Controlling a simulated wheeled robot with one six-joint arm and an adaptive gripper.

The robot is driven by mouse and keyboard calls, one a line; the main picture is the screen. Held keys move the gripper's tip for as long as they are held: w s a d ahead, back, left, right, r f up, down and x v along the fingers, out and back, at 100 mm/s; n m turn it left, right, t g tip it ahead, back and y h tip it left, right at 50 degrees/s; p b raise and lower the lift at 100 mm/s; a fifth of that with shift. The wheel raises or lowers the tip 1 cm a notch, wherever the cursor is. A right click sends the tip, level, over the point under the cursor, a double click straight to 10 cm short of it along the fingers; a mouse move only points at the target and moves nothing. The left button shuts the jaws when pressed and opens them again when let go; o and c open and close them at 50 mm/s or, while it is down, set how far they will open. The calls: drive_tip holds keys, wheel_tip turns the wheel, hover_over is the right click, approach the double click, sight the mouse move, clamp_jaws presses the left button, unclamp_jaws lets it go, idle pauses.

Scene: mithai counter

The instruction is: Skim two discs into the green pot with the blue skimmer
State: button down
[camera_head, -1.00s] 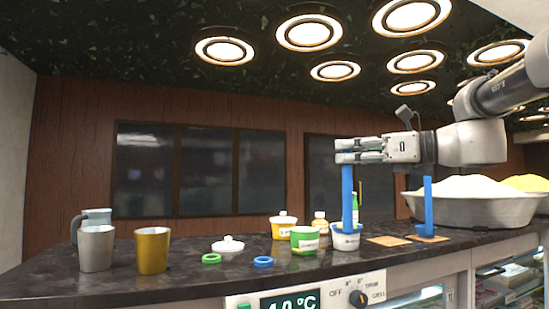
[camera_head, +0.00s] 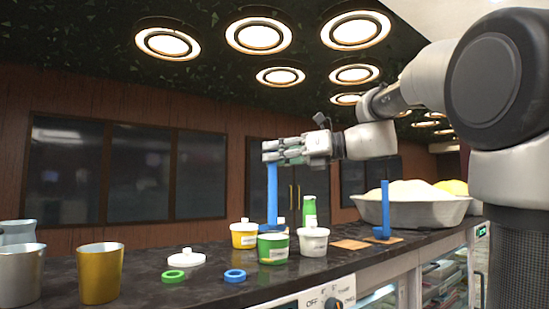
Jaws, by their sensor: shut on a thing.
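My gripper (camera_head: 272,152) is shut on the upper end of a blue skimmer (camera_head: 272,192), which hangs upright. The skimmer's lower end shows just above the rim of the green pot (camera_head: 273,250); I cannot tell whether it is over the pot or behind it. A white tub (camera_head: 313,242) stands right of the green pot. No discs can be made out; the insides of the green pot and white tub are hidden. A second blue long-handled tool (camera_head: 384,208) stands upright at the right, its foot on a wooden mat.
A yellow pot (camera_head: 243,236) and a green bottle (camera_head: 309,210) stand behind. A white lid (camera_head: 186,258), a green ring (camera_head: 174,276) and a blue ring (camera_head: 234,275) lie left. Metal cups (camera_head: 100,273) stand far left; a large heaped bowl (camera_head: 415,210) stands right.

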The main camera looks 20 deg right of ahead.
drive_tip(key=w+d+m+g, duration=0.1)
drive_tip(key=w+d+m, duration=0.1)
drive_tip(key=w, duration=0.4)
drive_tip(key=shift+w+d+m+g, duration=0.2)
drive_tip(key=shift+w+m+g, duration=0.15)
drive_tip(key=shift+m, duration=0.55)
drive_tip(key=shift+f, duration=0.15)
drive_tip(key=w+d+f+m+g, duration=0.1)
drive_tip(key=w+f+m, duration=0.1)
drive_tip(key=w, duration=0.4)
drive_tip(key=shift+d+f+m+g+h, duration=0.3)
drive_tip(key=shift+f+m+g, duration=0.05)
drive_tip(key=shift+m, duration=0.25)
